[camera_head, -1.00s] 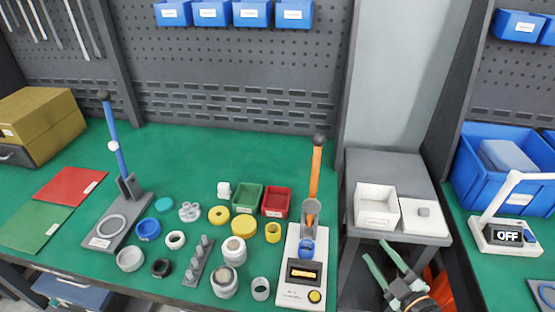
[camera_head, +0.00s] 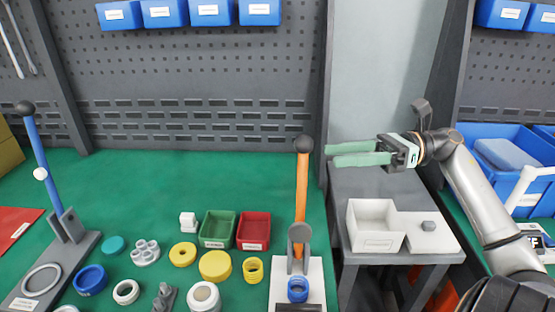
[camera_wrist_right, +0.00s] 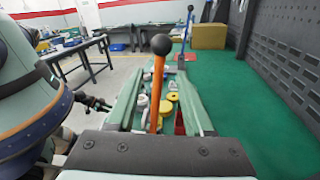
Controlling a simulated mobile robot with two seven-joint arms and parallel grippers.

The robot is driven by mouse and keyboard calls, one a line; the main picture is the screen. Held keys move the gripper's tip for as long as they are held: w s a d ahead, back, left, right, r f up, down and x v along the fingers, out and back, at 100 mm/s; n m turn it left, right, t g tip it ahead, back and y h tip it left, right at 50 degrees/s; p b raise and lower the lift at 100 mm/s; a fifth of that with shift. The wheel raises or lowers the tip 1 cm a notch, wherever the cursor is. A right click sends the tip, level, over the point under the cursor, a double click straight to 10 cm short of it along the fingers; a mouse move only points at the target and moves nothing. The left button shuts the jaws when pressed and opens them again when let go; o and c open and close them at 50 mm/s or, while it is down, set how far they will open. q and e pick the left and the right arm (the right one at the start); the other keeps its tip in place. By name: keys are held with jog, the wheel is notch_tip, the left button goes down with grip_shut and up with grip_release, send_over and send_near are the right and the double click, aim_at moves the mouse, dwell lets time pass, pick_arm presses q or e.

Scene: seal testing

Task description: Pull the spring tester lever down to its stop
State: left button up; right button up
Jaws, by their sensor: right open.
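The orange lever (camera_head: 301,195) with its dark ball knob (camera_head: 303,144) stands nearly upright on the white tester base (camera_head: 284,292). A blue ring (camera_head: 298,287) sits on the base below the lever's pivot. My right gripper (camera_head: 328,156) is open and empty, just right of the lever's upper part, its fingers pointing left at it. In the right wrist view the orange lever (camera_wrist_right: 157,95) and its knob (camera_wrist_right: 160,44) appear between the two spread fingers (camera_wrist_right: 158,100), farther out; contact is not seen. My left gripper is not seen in the head view.
A blue-lever press (camera_head: 46,165) stands at the far left. Green (camera_head: 219,215) and red (camera_head: 254,216) bins and several rings lie left of the tester. A white box (camera_head: 372,242) stands on the grey side table right of it. The green bench behind is clear.

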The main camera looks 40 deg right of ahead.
jog(key=p+x, duration=0.1)
jog(key=x, duration=0.9)
jog(key=shift+a+p, duration=0.3)
jog(key=shift+a, duration=0.05)
jog(key=shift+w+f, duration=0.1)
jog(key=shift+c, duration=0.2)
grip_shut()
dwell(0.6)
